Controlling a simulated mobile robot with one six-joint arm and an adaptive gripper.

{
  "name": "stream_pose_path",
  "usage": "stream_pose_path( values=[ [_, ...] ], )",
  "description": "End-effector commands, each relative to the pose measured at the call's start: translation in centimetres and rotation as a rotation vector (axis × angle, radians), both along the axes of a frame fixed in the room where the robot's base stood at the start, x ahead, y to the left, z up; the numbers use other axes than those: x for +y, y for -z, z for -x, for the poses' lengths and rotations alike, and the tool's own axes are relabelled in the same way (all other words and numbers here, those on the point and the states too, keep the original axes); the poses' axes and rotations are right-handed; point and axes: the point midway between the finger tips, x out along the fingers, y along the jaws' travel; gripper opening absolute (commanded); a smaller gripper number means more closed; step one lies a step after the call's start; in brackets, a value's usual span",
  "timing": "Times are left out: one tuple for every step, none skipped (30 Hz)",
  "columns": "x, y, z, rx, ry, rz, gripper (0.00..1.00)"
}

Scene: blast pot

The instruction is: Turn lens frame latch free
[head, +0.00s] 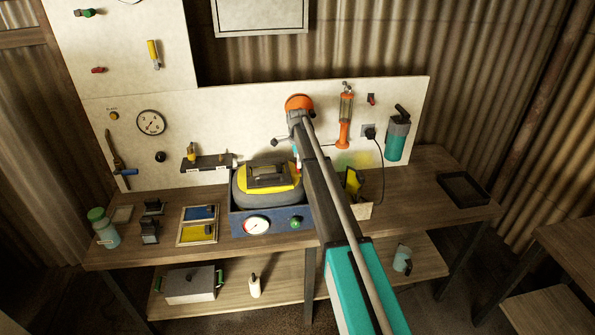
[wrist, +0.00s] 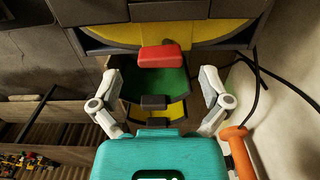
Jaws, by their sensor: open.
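A yellow and grey hood (head: 268,186) with a dark lens frame (head: 268,174) sits on a blue box on the bench. In the wrist view its yellow, dark-rimmed side (wrist: 190,30) fills the top. A red block (wrist: 158,56), which looks like the latch, sticks out from that rim. My gripper (wrist: 160,84) is open, its two white fingers apart to the left and right, below the red block. Nothing shows between the fingertips in their grip. In the head view my arm hides most of my gripper and the hood's right side.
A holder with green (wrist: 155,84) and yellow panels stands just beyond my fingers. A black cable (wrist: 258,82) and an orange handle (wrist: 240,152) are close on the right. The blue box (head: 270,222) carries a gauge. A dark tray (head: 464,188) lies at the bench's right; bench around it is clear.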

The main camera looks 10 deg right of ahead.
Motion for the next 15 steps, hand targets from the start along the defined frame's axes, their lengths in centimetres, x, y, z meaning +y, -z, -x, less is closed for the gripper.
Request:
stream_pose_path(
  values=[
    [0.0, 0.8, 0.0, 0.000, 0.000, 0.000, 0.97],
    [0.0, 1.0, 0.0, 0.000, 0.000, 0.000, 0.97],
    [-0.1, 1.3, 0.0, 0.000, 0.001, 0.000, 0.97],
    [-0.1, 1.5, 0.0, 0.000, 0.001, 0.000, 0.97],
    [-0.1, 1.6, 0.0, 0.000, 0.001, 0.000, 0.97],
    [-0.1, 1.8, 0.0, 0.000, 0.001, 0.000, 0.97],
    [-0.1, 2.0, 0.0, 0.000, 0.001, 0.000, 0.97],
    [-0.1, 2.1, 0.0, 0.000, 0.001, 0.000, 0.97],
    [-0.1, 2.2, 0.0, 0.000, 0.001, 0.000, 0.97],
    [-0.1, 2.3, 0.0, 0.000, 0.001, 0.000, 0.97],
    [-0.1, 2.4, 0.0, 0.000, 0.001, 0.000, 0.97],
    [-0.1, 2.5, 0.0, 0.000, 0.001, 0.000, 0.97],
    [-0.1, 2.5, 0.0, 0.000, 0.001, 0.000, 0.97],
    [-0.1, 2.5, 0.0, 0.000, 0.001, 0.000, 0.97],
    [-0.1, 2.6, 0.0, 0.000, 0.001, 0.000, 0.97]
  ],
)
